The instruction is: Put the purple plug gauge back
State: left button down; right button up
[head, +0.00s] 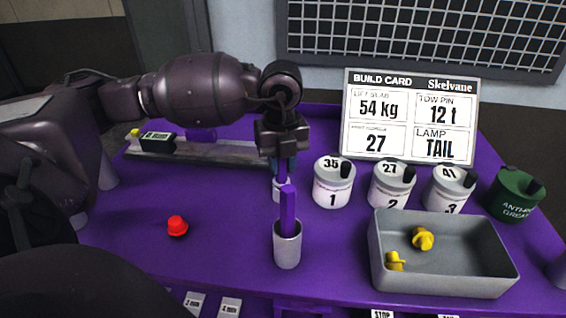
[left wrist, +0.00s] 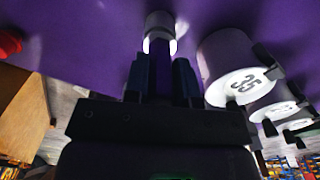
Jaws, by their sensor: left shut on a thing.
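In the left wrist view the handle (left wrist: 161,62) runs between the fingers to a pale cylinder (left wrist: 160,28). My right gripper is not in view.
A grey tray (head: 445,285) holds yellow plugs (head: 423,239). A red knob (head: 177,226) lies left. A build card (head: 410,117) stands behind. The left-front table is mostly clear.

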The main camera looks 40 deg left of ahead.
pick_arm(q)
jog(key=shift+f, duration=0.35)
jog(key=c, duration=0.9)
grip_release()
jog(key=shift+c, duration=0.2)
jog(key=shift+r, duration=0.55)
notch_tip(320, 180, up, 11)
jog(key=shift+f+p, duration=0.1)
jog(key=shift+p, duration=0.85)
jog(key=shift+r, duration=0.35)
